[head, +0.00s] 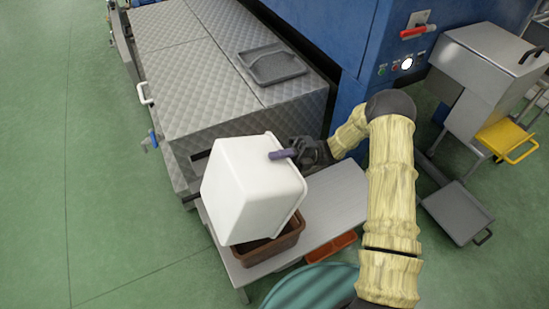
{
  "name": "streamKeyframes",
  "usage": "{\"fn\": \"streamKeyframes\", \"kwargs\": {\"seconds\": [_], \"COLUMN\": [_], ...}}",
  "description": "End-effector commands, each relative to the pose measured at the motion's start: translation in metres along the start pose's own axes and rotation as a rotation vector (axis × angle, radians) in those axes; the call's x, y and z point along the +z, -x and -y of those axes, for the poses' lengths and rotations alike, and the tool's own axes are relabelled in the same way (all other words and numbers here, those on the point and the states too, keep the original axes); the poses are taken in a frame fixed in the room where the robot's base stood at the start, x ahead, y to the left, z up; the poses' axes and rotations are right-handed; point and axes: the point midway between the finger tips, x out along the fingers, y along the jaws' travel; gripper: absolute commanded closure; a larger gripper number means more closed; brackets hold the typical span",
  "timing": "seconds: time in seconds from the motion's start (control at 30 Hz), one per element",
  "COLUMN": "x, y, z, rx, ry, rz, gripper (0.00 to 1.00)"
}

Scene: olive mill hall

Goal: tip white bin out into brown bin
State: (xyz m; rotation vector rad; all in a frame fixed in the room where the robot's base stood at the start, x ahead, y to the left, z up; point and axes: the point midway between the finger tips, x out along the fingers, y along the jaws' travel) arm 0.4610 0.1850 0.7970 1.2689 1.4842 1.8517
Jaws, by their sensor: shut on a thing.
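The white bin (246,185) is tilted steeply above the brown bin, its base and one side turned up toward the camera. Its opening faces down and is hidden. My gripper (287,154) is shut on the purple handle at the white bin's upper right side. The brown bin (272,248) stands on a low grey bench directly under the white bin, mostly covered by it. I cannot see whether anything is falling out or what lies in the brown bin.
The low grey bench (327,205) has clear room right of the bins. An orange tray (331,247) and a teal round object (313,288) are near its front. A metal-topped machine (190,80) with a dark tray (271,65) stands behind. Green floor is free at left.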

Motion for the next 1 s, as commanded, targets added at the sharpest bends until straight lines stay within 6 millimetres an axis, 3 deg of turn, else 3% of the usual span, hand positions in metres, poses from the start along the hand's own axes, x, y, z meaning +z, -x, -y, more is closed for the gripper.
{"fn": "streamKeyframes", "kwargs": {"seconds": [0.27, 0.63, 1.0], "x": [0.000, 0.000, 0.000], "y": [-0.001, -0.006, -0.006], "z": [-0.002, -0.014, -0.015], "rx": [0.029, 0.288, 0.302], "ry": [0.000, 0.000, 0.001], "rz": [0.001, 0.001, 0.000], "gripper": [1.00, 1.00, 1.00]}}
